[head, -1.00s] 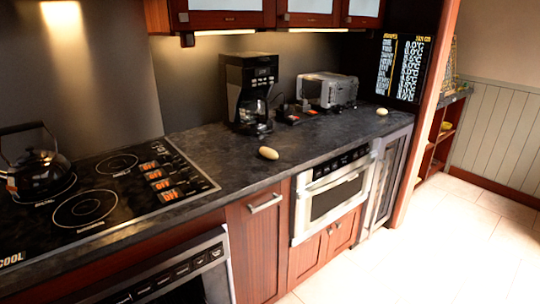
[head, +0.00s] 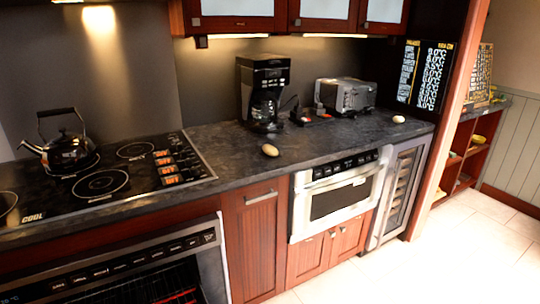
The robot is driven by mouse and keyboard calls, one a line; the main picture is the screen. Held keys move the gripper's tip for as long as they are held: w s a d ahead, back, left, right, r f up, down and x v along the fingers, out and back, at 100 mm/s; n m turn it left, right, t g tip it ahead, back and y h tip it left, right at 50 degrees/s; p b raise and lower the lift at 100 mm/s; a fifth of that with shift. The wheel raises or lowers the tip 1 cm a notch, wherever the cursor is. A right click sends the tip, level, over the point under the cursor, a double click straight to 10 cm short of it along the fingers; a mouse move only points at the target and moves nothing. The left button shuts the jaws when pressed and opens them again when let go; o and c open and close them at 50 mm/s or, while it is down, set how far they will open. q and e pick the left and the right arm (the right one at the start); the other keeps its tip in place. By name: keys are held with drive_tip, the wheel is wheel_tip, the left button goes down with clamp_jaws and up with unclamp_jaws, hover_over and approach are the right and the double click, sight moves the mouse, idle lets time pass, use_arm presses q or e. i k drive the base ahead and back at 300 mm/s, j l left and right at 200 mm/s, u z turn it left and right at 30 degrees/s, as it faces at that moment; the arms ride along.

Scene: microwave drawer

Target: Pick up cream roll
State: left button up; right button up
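A second, whiter oval item (head: 398,119) lies farther right on the same counter, near the toaster. Either looks like a small roll or egg; I cannot tell which is the cream roll. Neither of my grippers shows in the head view.
A black coffee maker (head: 263,92) and a silver toaster (head: 346,95) stand at the back of the counter. A kettle (head: 66,151) sits on the cooktop (head: 110,170) at left. The microwave drawer (head: 338,193) is shut below. Floor (head: 440,262) is clear at right.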

sight(269, 150)
drive_tip(key=i+l+u, duration=0.25)
drive_tip(key=l, duration=0.3)
drive_tip(key=l+u, duration=0.3)
drive_tip(key=l, duration=0.2)
drive_tip(key=l+u, duration=0.25)
drive_tip(key=l, duration=0.35)
drive_tip(key=i, duration=0.05)
